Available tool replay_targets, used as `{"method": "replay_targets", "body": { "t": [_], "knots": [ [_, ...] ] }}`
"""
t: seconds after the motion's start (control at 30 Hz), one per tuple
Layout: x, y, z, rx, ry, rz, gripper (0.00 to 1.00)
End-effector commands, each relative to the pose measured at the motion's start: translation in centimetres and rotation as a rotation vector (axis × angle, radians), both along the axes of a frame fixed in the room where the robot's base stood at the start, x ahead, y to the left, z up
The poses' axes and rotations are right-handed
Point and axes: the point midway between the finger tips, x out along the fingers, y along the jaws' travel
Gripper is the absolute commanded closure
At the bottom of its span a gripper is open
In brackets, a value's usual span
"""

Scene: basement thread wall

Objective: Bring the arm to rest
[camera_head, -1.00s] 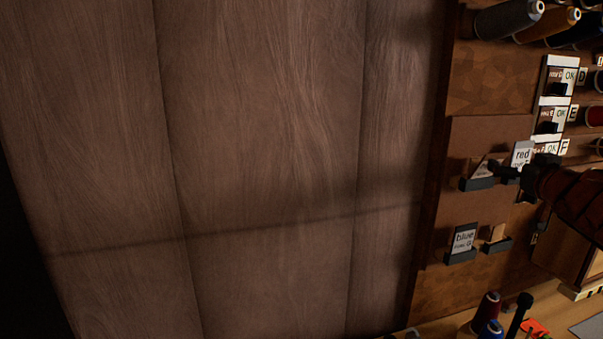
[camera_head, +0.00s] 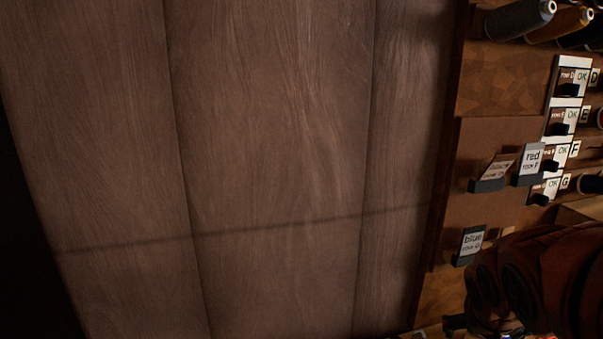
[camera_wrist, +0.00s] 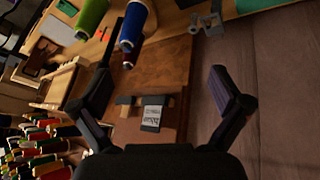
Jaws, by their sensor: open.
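My gripper (camera_wrist: 164,62) is open in the wrist view, with its two dark fingers spread wide and nothing held between them. A card in a dark holder (camera_wrist: 152,115) shows beyond the gap, on the brown board. In the head view my brown arm fills the lower right corner. A dark part at the bottom edge there may be the gripper, but it is too hidden to tell its fingers.
Thread spools (camera_head: 520,17) stick out at upper right. Blue (camera_wrist: 132,25) and green spools (camera_wrist: 91,15) show in the wrist view. Wood panelling (camera_head: 270,130) is clear.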

Motion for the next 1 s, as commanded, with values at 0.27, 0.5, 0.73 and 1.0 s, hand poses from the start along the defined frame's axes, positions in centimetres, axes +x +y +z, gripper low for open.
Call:
{"method": "replay_targets", "body": {
  "t": [0.27,0.5,0.73,1.0],
  "knots": [
    [-10.2,8.1,-4.8,0.145,0.33,0.12,0.0],
    [-17.7,13.1,-6.5,0.256,0.552,0.227,0.0],
    [-20.0,14.5,-6.7,0.291,0.616,0.265,0.0],
    [-20.0,14.5,-6.7,0.291,0.617,0.264,0.0]
  ]
}}
